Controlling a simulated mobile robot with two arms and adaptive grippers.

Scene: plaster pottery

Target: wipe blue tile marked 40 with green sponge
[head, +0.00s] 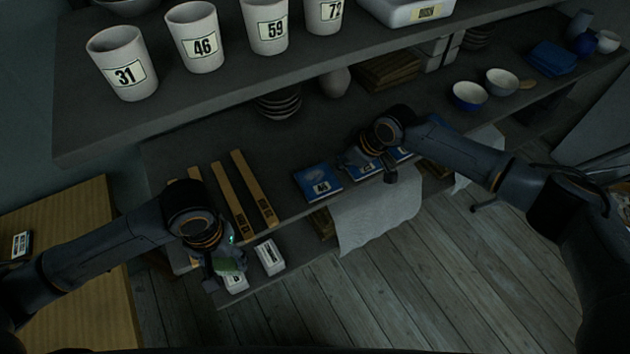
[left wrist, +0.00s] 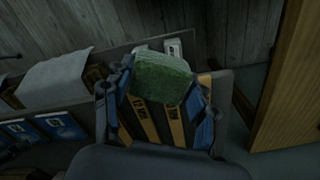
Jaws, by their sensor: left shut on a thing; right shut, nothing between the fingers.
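My left gripper (head: 226,268) is shut on the green sponge (head: 230,265), low at the left, in front of the lower shelf's edge. The sponge also shows large between the fingers in the left wrist view (left wrist: 162,77). Blue tiles lie in a row on the lower shelf: a left one (head: 318,181), a middle one (head: 367,166) and a right one (head: 402,153), the last two partly hidden by my right arm. Their labels are too small to read, so I cannot tell which is 40. My right gripper (head: 388,174) is shut and empty, over the middle tile's area.
Long wooden strips (head: 253,188) lie left of the tiles. White labelled blocks (head: 269,257) sit below my left gripper's side. A pale cloth (head: 375,215) hangs over the shelf's edge. Numbered cups (head: 193,37) stand on the upper shelf. A wooden table (head: 85,215) is at left.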

